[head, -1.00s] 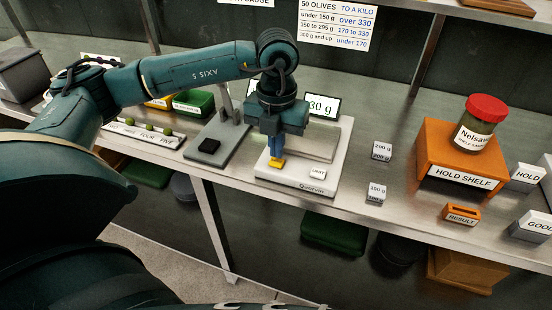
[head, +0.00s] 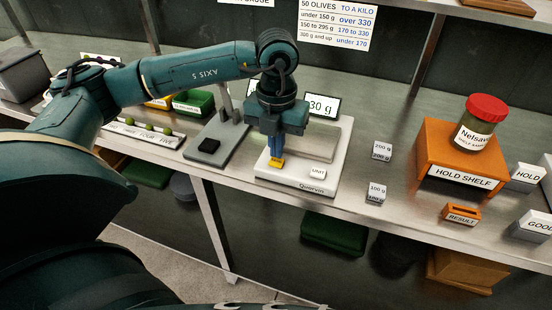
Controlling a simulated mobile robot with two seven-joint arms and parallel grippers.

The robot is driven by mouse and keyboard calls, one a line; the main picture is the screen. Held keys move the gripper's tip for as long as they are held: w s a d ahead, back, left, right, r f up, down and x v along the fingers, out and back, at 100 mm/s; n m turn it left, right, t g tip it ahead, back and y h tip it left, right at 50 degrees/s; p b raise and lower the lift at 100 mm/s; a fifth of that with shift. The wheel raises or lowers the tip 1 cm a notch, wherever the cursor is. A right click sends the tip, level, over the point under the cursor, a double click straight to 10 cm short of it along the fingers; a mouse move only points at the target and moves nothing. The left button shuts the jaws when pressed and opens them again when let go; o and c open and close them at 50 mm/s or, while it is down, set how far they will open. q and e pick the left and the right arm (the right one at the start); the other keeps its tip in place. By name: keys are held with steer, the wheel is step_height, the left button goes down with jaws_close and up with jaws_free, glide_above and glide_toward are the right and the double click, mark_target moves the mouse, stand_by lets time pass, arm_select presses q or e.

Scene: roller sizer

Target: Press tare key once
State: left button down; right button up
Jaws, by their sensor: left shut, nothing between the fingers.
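The white scale (head: 325,186) stands on the steel bench, with a grey weighing plate and a display (head: 322,107) behind it whose visible part reads "30 g". A yellow key (head: 277,163) is at the scale's front left; its label is hidden, so I cannot read whether it is the tare key. A white key marked UNIT (head: 317,174) is to its right. My left gripper (head: 276,154) points down with its blue fingers shut and empty, right over the yellow key. I cannot tell whether the tips touch it.
A grey stand with a black pad (head: 209,146) is left of the scale. Weight blocks marked 200 g (head: 382,151) and 100 g (head: 376,193) are to the right. Beyond them is an orange hold shelf (head: 460,178) with a red-lidded jar (head: 478,125).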

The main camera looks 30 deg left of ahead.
arm_select(q)
steer(key=shift+f, duration=0.15)
arm_select(e)
steer(key=shift+f, duration=0.15)
arm_select(q)
steer(key=shift+f+b, duration=0.4)
steer(key=shift+b, duration=0.05)
steer(key=shift+f+b, duration=0.3)
steer(key=shift+f, duration=0.05)
arm_select(e)
steer(key=shift+w+a, duration=0.1)
steer(key=shift+w, duration=0.1)
arm_select(q)
steer(key=shift+r, duration=0.1)
steer(key=shift+r+p, duration=0.6)
steer(key=shift+r, duration=0.25)
arm_select(e)
steer(key=shift+s+r, duration=0.1)
steer(key=shift+r, duration=0.2)
